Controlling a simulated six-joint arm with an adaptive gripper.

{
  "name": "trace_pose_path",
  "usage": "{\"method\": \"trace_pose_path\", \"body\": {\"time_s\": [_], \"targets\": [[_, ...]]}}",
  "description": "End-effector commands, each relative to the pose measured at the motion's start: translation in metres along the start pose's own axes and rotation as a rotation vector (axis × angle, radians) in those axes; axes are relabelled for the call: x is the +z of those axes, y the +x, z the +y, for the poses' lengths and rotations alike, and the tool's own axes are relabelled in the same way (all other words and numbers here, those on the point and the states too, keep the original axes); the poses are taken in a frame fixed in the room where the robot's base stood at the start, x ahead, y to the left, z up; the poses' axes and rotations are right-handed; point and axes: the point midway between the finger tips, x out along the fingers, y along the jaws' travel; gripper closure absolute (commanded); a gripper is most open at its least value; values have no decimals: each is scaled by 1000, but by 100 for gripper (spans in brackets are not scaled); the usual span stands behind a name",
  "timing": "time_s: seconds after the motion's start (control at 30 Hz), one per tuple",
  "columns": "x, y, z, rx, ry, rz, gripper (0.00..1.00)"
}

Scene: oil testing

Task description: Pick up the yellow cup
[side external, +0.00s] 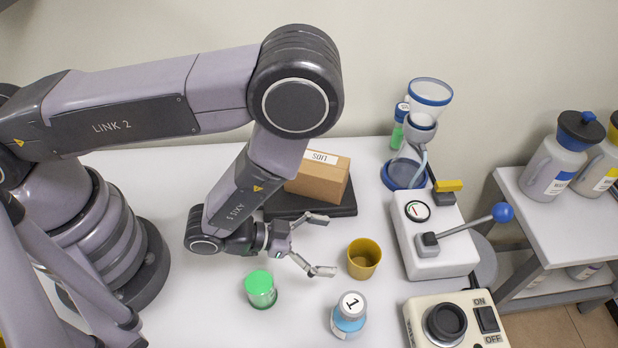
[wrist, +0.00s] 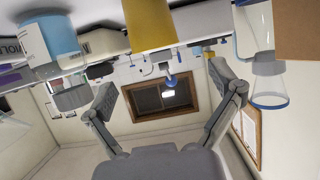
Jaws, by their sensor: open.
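The yellow cup (side external: 363,266) stands upright on the white table, open at the top. My gripper (side external: 321,245) is open and empty, held low and pointing sideways to the right in the side view. The cup is just beyond the fingertips, apart from them. In the wrist view the picture is upside down. There the cup (wrist: 148,24) hangs in at the top edge, between the directions of the two spread fingers of my gripper (wrist: 162,80).
A blue bottle marked 1 (side external: 348,318) stands in front of the cup. A lever machine (side external: 432,247) is to its right. A cardboard box (side external: 318,181) on a dark plate is behind. Glassware (side external: 407,170) stands at the back.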

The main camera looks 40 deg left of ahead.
Motion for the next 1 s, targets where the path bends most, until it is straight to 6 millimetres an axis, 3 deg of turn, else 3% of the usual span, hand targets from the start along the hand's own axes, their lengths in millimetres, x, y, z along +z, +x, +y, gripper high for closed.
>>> {"method": "trace_pose_path", "body": {"time_s": [0.27,0.6,0.9,1.0], "targets": [[5,18,5,12,5,18,9],[4,67,5,11,5,15,9],[4,72,5,11,6,13,9],[4,72,5,11,5,13,22]]}}
